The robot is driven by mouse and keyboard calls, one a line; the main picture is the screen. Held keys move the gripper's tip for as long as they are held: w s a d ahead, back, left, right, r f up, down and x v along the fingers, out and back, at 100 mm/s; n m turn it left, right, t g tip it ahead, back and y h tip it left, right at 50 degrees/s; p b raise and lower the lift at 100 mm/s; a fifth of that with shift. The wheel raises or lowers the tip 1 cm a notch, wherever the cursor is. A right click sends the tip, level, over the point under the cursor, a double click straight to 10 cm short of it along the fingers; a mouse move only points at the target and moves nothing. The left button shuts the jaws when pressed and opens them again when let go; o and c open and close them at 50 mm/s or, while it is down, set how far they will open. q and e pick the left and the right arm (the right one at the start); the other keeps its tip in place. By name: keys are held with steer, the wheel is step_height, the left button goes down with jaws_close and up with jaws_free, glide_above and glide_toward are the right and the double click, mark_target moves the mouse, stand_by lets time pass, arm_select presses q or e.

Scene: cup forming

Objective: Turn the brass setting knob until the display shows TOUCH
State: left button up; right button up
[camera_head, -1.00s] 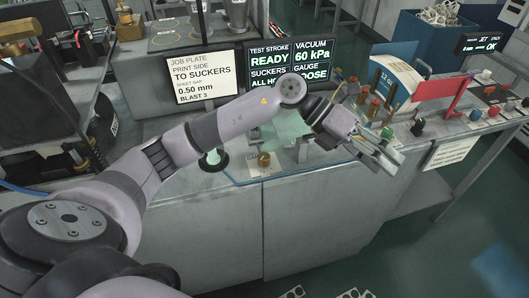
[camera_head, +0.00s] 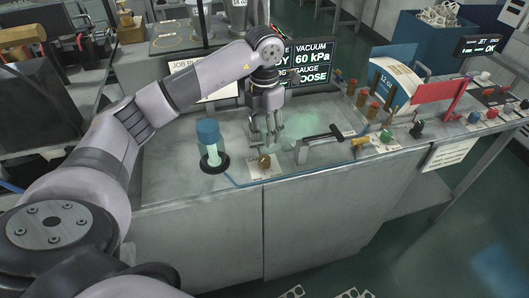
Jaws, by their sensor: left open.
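The brass setting knob (camera_head: 264,161) stands on a small pale plate near the front edge of the grey bench. My left gripper (camera_head: 273,146) points down just behind and above the knob, open, with no visible hold on it. The display (camera_head: 312,63) stands at the back of the bench. It reads VACUUM 60 kPa, and the GAUGE field reads what looks like LOOSE. My arm covers the display's left part, where only the end of READY shows. My right gripper is not in view.
A blue-capped cylinder (camera_head: 208,137) stands in a black ring left of the knob. A black-handled lever (camera_head: 323,136) is to the right. Several brass and red knobs, a green knob (camera_head: 386,136) and a red panel (camera_head: 439,87) are further right. My arm partly covers the job plate sign (camera_head: 218,88).

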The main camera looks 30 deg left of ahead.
mark_target(264, 158)
arm_select(q)
step_height(264, 158, down, 10)
steer(key=p, duration=0.2)
steer(key=shift+p, duration=0.3)
steer(key=c, duration=1.2)
steer(key=shift+o, duration=0.2)
